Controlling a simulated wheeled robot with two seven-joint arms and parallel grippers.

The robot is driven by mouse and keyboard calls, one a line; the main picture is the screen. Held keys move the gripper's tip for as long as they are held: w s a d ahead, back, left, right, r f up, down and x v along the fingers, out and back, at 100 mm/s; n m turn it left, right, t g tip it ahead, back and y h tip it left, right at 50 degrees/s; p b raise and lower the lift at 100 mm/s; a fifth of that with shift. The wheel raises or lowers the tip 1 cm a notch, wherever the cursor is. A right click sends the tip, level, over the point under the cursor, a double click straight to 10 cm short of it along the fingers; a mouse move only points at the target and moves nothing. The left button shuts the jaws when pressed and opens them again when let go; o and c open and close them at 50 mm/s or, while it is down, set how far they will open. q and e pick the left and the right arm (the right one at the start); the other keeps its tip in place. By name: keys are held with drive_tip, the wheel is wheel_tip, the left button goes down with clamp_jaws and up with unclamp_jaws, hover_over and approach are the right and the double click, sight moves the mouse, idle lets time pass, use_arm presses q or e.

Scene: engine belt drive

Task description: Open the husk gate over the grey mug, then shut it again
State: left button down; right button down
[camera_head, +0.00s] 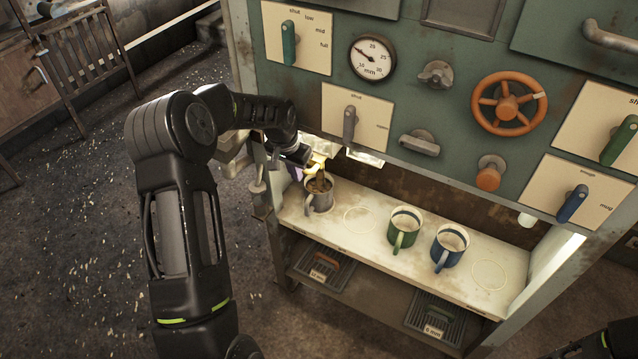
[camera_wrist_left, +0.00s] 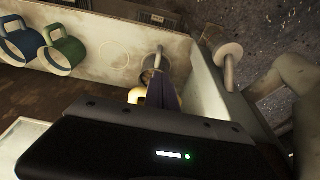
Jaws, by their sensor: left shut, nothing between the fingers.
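The grey mug (camera_head: 319,195) stands upright at the left end of the pale shelf. Brown matter shows in and just above its mouth; I cannot tell whether it is falling. My left gripper (camera_head: 300,158) is at the bay's left end, close above the mug, and is shut and empty. In the left wrist view its fingers (camera_wrist_left: 165,92) hide most of the mug (camera_wrist_left: 149,76). The husk gate is not clearly visible; a yellow-lit part shows beside the gripper. A grey lever (camera_head: 349,125) on a cream plate sits above the bay.
A green mug (camera_head: 404,229) and a blue mug (camera_head: 450,246) stand farther right on the shelf (camera_head: 345,240). A pale round knob (camera_wrist_left: 229,53) is outside the bay's side wall. An orange wheel (camera_head: 508,107) and other levers fill the panel. Empty ring marks show on the shelf.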

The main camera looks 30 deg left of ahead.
use_arm(q)
drive_tip(key=shift+w, duration=0.45)
drive_tip(key=shift+r, duration=0.15)
